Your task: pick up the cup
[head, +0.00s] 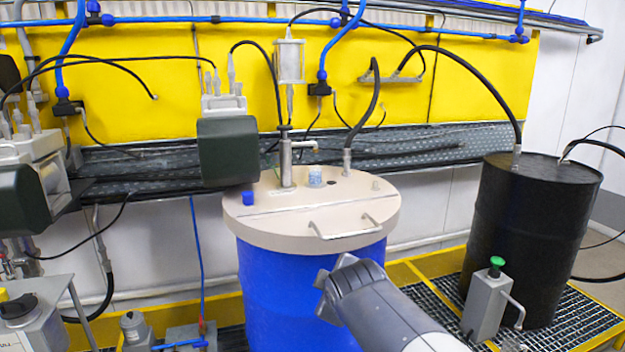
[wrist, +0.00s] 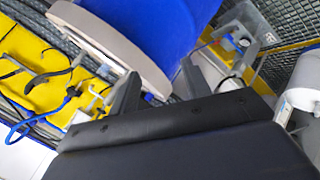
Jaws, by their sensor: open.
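A small plain blue cup-like object (head: 249,198) stands on the left part of the beige drum lid (head: 350,190). A small pale blue and white cup-like object (head: 315,177) stands near the lid's middle, right of the metal agitator fitting (head: 286,160). I cannot tell which of them is the cup. My gripper (head: 328,285) appears in front of the blue drum (head: 262,290), lower in the picture than the lid, apart from both objects. Its two fingers (wrist: 158,88) are spread and empty in the wrist view.
A metal handle (head: 345,227) rises from the lid's front edge. A dark motor box (head: 228,150) overhangs the lid's left rear. Hoses come down to the lid from behind. A black drum (head: 530,235) and a grey box with a green button (head: 487,300) stand at right.

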